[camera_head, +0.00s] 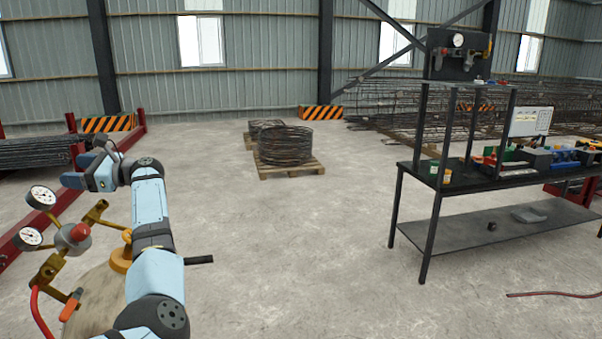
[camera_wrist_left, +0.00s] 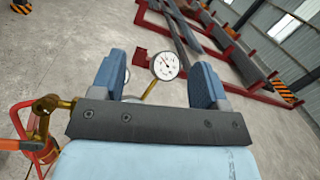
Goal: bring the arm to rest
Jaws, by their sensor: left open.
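My left arm (camera_head: 150,215) comes in from the lower left of the head view and reaches up and away. My left gripper (camera_head: 78,170) is open, above and behind the gas regulator in the picture. In the left wrist view the two blue fingers of my left gripper (camera_wrist_left: 158,85) stand wide apart with nothing held between them. A round gauge (camera_wrist_left: 165,66) shows in the gap, seemingly beyond the fingers. My right gripper is not in view.
A brass regulator with two gauges (camera_head: 41,197) and a red knob stands close beside my left arm. A black workbench (camera_head: 490,185) with tools is at the right. Wire coils on a pallet (camera_head: 290,170) lie farther back. The middle floor is clear.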

